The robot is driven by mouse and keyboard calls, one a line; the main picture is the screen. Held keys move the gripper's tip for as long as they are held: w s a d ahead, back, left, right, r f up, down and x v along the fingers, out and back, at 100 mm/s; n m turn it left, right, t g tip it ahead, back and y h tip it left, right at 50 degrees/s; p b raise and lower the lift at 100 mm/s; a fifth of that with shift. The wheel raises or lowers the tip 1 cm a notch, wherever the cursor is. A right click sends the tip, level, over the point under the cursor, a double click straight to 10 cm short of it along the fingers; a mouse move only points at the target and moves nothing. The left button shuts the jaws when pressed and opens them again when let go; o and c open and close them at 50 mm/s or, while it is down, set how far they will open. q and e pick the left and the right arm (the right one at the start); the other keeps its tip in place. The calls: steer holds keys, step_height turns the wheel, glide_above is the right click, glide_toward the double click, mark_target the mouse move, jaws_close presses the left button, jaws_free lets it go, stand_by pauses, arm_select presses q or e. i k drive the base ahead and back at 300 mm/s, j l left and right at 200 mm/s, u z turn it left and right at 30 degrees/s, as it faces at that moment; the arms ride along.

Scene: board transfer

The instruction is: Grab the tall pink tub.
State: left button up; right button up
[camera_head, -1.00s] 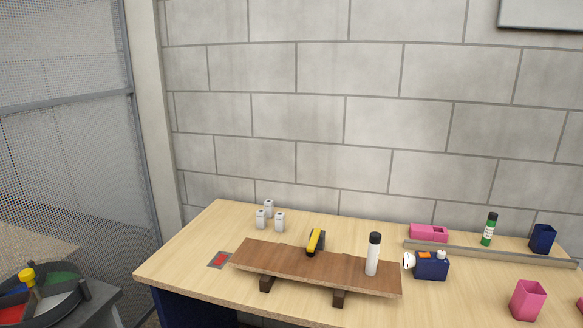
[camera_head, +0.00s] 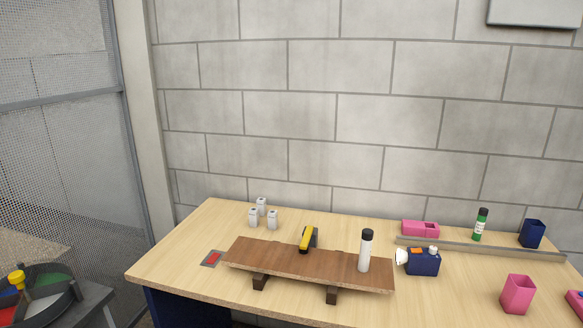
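The tall pink tub (camera_head: 517,294) stands upright on the right front part of the table, its open top facing up. Nothing covers it. A low pink tray (camera_head: 420,229) lies farther back, and part of another pink thing (camera_head: 574,303) is cut off by the right edge. Neither of my grippers is in view.
A brown board (camera_head: 305,265) rests on two dark blocks, with a yellow-black tool (camera_head: 307,239) and a white bottle (camera_head: 365,251) on it. A metal rail (camera_head: 480,249), green bottle (camera_head: 481,225) and navy cup (camera_head: 532,234) are behind.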

mark_target(519, 293)
steer(key=z, duration=1.45)
steer(key=i+l, duration=0.1)
steer(key=l, duration=0.25)
steer(key=i+l+u, duration=0.1)
steer(key=l, duration=0.25)
